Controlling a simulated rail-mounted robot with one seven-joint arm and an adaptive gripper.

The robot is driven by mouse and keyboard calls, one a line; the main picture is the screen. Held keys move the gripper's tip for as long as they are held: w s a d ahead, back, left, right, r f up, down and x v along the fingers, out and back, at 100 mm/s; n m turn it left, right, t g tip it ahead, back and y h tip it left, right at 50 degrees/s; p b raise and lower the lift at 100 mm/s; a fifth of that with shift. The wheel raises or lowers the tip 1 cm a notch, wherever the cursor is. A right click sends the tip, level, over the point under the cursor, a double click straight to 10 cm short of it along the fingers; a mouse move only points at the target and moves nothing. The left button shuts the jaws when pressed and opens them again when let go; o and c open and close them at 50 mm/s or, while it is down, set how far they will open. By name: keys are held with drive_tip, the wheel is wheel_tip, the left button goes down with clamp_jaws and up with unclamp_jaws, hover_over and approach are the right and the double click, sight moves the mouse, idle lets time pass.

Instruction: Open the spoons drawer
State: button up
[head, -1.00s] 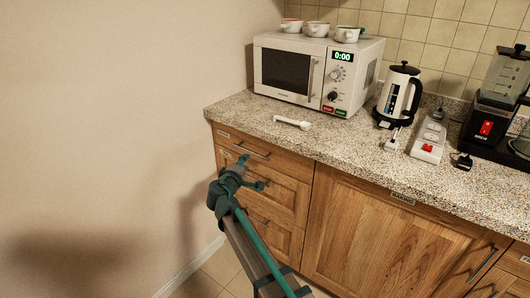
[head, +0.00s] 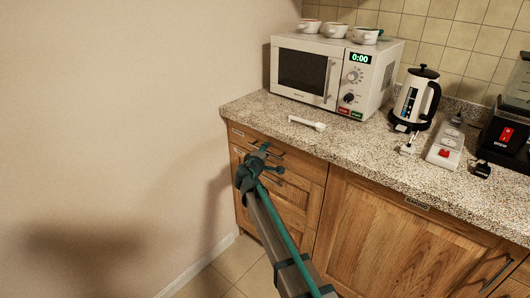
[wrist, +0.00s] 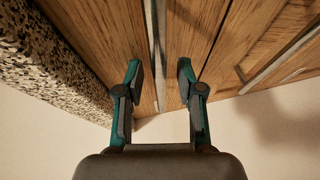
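The top drawer (head: 307,169) is the narrow wooden front under the left end of the counter. It appears closed, with a metal bar handle (head: 277,154) and a small label (head: 238,132) too small to read. My gripper (head: 266,156) is in front of this drawer at handle height. In the wrist view my gripper (wrist: 159,75) is open, with one finger on each side of a metal bar (wrist: 154,50). The bar appears to be the top drawer's handle. I cannot tell whether the fingers touch it.
A lower drawer with its own handle (wrist: 283,60) is below. A cupboard door (head: 385,230) is to the right, a plain wall (head: 110,130) to the left. The speckled counter (head: 280,112) overhangs the drawers and holds a microwave (head: 303,72), a kettle (head: 412,100) and a power strip (head: 446,147).

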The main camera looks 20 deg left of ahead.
clamp_jaws()
drive_tip(key=shift+s, duration=0.1)
idle(0.4)
